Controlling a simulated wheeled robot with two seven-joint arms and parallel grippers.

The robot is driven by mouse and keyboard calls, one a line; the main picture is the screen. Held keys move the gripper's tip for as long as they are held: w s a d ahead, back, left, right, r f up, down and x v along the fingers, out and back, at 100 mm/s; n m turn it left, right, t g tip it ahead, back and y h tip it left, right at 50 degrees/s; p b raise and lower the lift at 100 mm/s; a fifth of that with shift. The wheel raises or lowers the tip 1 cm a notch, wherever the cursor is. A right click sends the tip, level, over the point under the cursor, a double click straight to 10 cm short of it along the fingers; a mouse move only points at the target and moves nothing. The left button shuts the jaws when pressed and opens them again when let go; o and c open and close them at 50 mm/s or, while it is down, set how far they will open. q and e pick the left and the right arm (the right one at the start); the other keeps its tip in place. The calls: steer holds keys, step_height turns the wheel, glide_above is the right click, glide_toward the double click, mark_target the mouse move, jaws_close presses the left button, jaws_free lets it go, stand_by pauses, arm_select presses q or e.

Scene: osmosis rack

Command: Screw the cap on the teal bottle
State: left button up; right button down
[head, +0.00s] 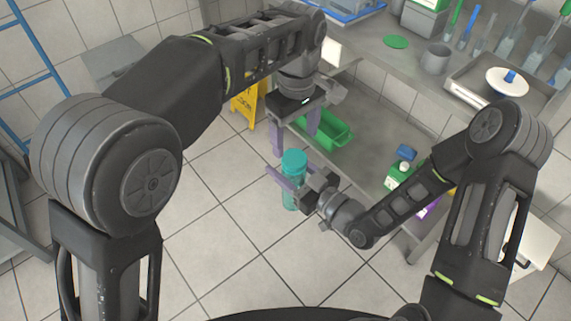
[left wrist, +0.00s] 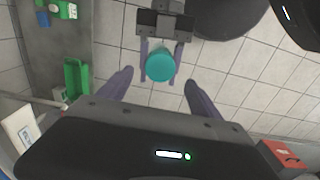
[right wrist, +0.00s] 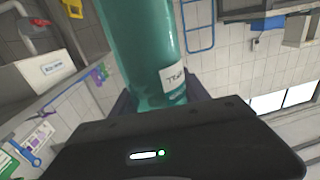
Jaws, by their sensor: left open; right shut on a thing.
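The teal bottle (head: 290,199) is held upright above the floor, with a teal cap (head: 294,160) on its top. I cannot tell how tight the cap sits. My right gripper (head: 284,181) is shut around the bottle's body below the cap. In the right wrist view the bottle (right wrist: 140,45) fills the space between the fingers and shows a white label. My left gripper (head: 296,140) points down, open and empty, just above the cap. In the left wrist view the round cap (left wrist: 160,66) lies between the spread left fingertips, apart from both.
The steel rack's lower shelf (head: 370,150) holds a green bin (head: 325,130) and a green-and-white container (head: 398,174). Its upper shelf carries a grey mug (head: 436,59) and a metal tray (head: 470,82). A yellow floor sign (head: 246,104) stands behind. Tiled floor at front left is clear.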

mark_target(294, 157)
arm_select(q)
step_height(294, 157, down, 6)
steer(key=shift+r, duration=0.1)
stand_by(0.4)
steer(key=c, duration=1.5)
steer(key=m, duration=0.3)
steer(key=shift+m, duration=0.4)
steer(key=m, duration=0.5)
steer(key=shift+a+m, duration=0.1)
steer(key=shift+m, duration=0.2)
steer(key=m, duration=0.2)
steer(key=shift+m, duration=0.4)
steer(key=m, duration=0.5)
steer(key=shift+m, duration=0.4)
steer(key=o, duration=1.6)
